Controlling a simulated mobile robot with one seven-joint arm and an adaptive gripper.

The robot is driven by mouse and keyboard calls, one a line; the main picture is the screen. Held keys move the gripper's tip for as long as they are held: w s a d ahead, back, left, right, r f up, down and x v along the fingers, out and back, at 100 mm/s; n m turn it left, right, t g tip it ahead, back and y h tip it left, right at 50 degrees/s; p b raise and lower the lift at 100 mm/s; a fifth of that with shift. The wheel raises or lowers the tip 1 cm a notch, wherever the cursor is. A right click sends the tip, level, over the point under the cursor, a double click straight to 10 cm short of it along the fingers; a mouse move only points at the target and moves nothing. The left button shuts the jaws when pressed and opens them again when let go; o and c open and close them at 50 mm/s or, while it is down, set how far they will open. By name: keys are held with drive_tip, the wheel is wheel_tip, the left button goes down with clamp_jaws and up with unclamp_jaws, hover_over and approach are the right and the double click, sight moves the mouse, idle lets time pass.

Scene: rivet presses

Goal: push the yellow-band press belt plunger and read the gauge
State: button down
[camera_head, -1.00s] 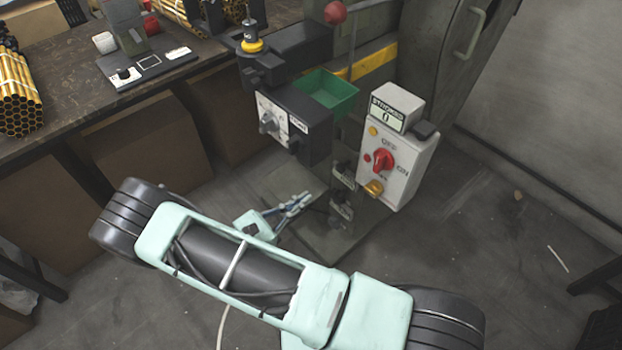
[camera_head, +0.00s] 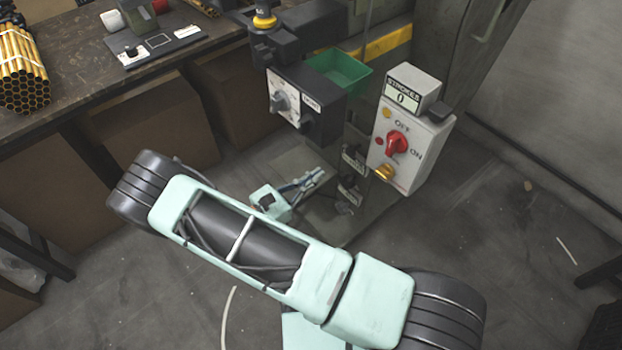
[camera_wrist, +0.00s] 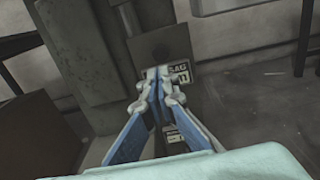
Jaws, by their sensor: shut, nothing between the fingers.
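The press (camera_head: 385,45) with the yellow band stands at upper centre in the head view. Two dark blocks with white labels sit low on it, an upper one (camera_head: 353,158) and a lower one (camera_head: 349,190). My gripper (camera_head: 320,174) is just left of these blocks, fingers together and empty. In the wrist view my gripper (camera_wrist: 158,76) points at a dark plate (camera_wrist: 165,42). The fingers partly cover a label (camera_wrist: 180,74) ending in "AG"; its reading is not legible. Another label (camera_wrist: 173,134) shows between the fingers. I cannot make out the plunger or any contact.
A white control box (camera_head: 408,150) with a red switch and a stroke counter (camera_head: 402,98) reading 0 is right of the gripper. A dark box (camera_head: 300,102) with knobs and a green bin (camera_head: 340,72) are above. A workbench (camera_head: 75,85) is at left.

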sight(349, 153)
drive_tip(key=b+x, duration=0.2)
drive_tip(key=x, duration=0.7)
drive_tip(key=shift+f, duration=0.1)
drive_tip(key=shift+w+d, duration=0.25)
drive_tip(key=shift+d, duration=0.05)
drive_tip(key=shift+x, duration=1.15)
drive_tip(key=p+v, duration=0.2)
drive_tip(key=v, duration=1.2)
drive_tip(key=shift+a, duration=0.1)
